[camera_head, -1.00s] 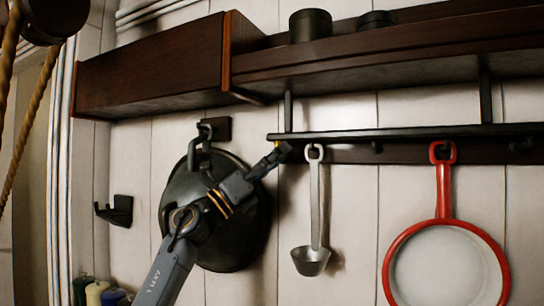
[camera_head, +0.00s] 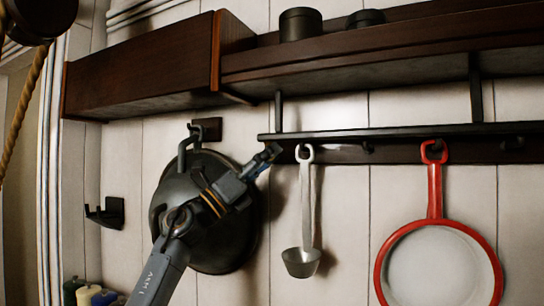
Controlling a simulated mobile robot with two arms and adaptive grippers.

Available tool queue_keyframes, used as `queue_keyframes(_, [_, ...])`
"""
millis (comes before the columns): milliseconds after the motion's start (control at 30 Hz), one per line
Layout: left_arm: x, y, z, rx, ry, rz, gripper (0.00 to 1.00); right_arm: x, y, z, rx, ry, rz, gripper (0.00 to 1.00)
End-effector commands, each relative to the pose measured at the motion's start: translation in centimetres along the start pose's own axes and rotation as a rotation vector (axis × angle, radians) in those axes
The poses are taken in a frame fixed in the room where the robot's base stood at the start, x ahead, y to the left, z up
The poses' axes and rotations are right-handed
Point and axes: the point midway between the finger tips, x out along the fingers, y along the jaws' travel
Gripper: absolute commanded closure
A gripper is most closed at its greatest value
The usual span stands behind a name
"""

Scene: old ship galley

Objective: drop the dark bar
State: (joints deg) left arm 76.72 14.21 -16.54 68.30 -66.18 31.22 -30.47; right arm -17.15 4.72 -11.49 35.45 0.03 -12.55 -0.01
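The long dark bar (camera_head: 420,131) runs level under the shelf, in front of the wooden hook rail. My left gripper (camera_head: 271,153) is just below the bar's left end, beside the ladle's top. Its fingertips are small and dark against the dark rail, so I cannot tell whether they touch the bar or whether they are open or shut. My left arm crosses in front of a black pan hanging on the wall. My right gripper is not in view.
A ladle (camera_head: 305,220) and a red-rimmed pan (camera_head: 436,195) hang from the rail. The black pan (camera_head: 225,245) hangs behind my arm. The wooden shelf (camera_head: 380,63) with dark pots (camera_head: 301,24) is above. An empty wall hook (camera_head: 106,213) is at left.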

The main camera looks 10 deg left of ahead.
Motion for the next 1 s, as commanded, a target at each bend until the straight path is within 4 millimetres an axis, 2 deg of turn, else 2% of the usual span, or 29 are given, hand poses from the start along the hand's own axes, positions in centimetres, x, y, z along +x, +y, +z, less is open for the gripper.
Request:
queue_keyframes(167, [-2.8, 0.2, 0.0, 0.002, 0.0, 0.004, 0.48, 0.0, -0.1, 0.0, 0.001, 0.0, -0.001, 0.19])
queue_keyframes(400, [-7.9, 0.2, -0.2, 0.0, 0.002, 0.003, 0.48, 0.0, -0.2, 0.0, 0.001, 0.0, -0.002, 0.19])
queue_keyframes(533, [-9.9, 0.1, -0.2, 0.0, 0.002, 0.001, 0.48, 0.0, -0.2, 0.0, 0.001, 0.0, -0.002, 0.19])
queue_keyframes(700, [-11.3, 0.1, -0.2, -0.001, 0.002, -0.001, 0.48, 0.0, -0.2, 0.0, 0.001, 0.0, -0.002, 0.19])
queue_keyframes(1000, [-11.5, 0.0, -0.2, -0.001, 0.002, -0.002, 0.48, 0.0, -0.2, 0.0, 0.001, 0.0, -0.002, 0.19])
